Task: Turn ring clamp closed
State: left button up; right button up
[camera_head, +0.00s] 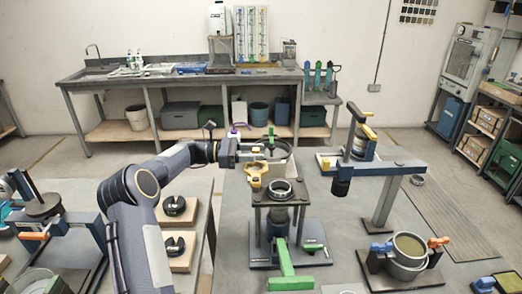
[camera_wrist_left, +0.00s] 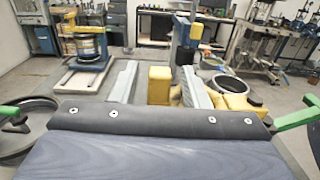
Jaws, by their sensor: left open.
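The ring clamp shows as a dark metal ring (camera_head: 280,190) on top of a post stand, with a yellow handle (camera_head: 255,174) at its back left. In the left wrist view the ring (camera_wrist_left: 238,88) lies right of centre, and the upright yellow handle block (camera_wrist_left: 159,86) shows between my fingers. My left gripper (camera_head: 262,154) is open and reaches in from the left just above and behind the handle. It also shows in the left wrist view (camera_wrist_left: 160,72), its two grey fingers apart on either side of the yellow block. I cannot tell whether they touch it. My right gripper is out of view.
A green lever (camera_head: 283,263) stands at the front of the stand's base. Wooden boards with black knobs (camera_head: 174,206) lie left.

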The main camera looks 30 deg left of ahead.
pick_arm(q)
jog(key=shift+w+d, duration=0.45)
jog(key=shift+w+d+f, duration=0.1)
jog(key=shift+d, duration=0.25)
grip_shut()
